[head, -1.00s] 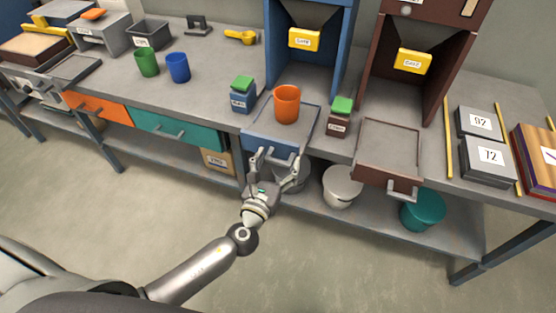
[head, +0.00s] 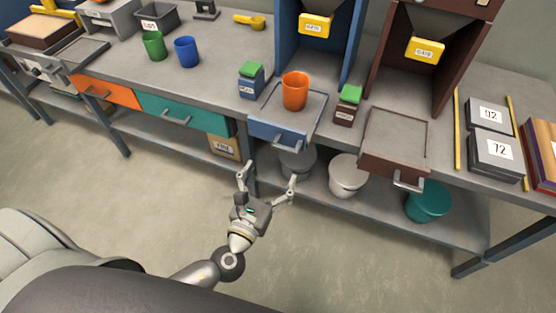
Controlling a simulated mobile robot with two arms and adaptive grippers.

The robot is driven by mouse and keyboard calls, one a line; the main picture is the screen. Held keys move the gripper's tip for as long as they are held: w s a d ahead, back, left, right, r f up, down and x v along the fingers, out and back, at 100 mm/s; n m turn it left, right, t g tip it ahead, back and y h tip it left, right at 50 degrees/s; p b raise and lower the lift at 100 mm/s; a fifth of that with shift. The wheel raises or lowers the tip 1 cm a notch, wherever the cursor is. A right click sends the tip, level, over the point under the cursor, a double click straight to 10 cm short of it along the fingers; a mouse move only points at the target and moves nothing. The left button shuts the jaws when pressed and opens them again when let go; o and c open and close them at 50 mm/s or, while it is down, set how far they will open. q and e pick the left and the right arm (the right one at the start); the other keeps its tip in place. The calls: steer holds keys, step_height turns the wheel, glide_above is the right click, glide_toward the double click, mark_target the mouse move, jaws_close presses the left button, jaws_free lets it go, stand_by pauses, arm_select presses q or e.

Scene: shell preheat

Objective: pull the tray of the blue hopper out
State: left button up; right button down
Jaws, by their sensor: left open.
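The blue hopper (head: 283,35) stands on the bench at the back, with a yellow gate tag (head: 316,25) on it. Its tray (head: 268,128) has a blue front with a grey handle and juts past the bench's front edge. An orange cup (head: 295,91) stands on the tray. My left gripper (head: 267,174) is open and empty, below and in front of the tray, apart from its handle. My right gripper is not in view.
A brown hopper (head: 447,75) with its own pulled-out tray (head: 392,138) stands to the right. Buckets (head: 346,174) sit on the lower shelf. The floor in front is clear.

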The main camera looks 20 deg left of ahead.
arm_select(q)
steer(key=shift+s, duration=1.35)
steer(key=s+a+f+n+g+y, duration=0.1)
steer(key=s+a+f+n+g, duration=0.3)
steer(key=f, duration=0.6)
steer(key=s+a+f+n+g+p, duration=0.15)
steer(key=f+n, duration=0.35)
steer(key=f, duration=0.5)
steer(key=s+a+f+n+g+y+b, duration=0.1)
steer(key=s+a+f+n+g, duration=0.3)
steer(key=f, duration=0.6)
steer(key=s+d+f+n+g, duration=0.1)
steer(key=s+f+n+g, duration=0.2)
steer(key=s+f+n, duration=0.5)
steer(key=s+d+f+n+g+h+p, duration=0.1)
steer(key=s+f+n+g, duration=0.3)
steer(key=s+f+n, duration=0.4)
steer(key=s+n, duration=0.5)
steer(key=s, duration=0.3)
steer(key=shift+d+f, duration=0.25)
steer(key=shift+g, duration=0.25)
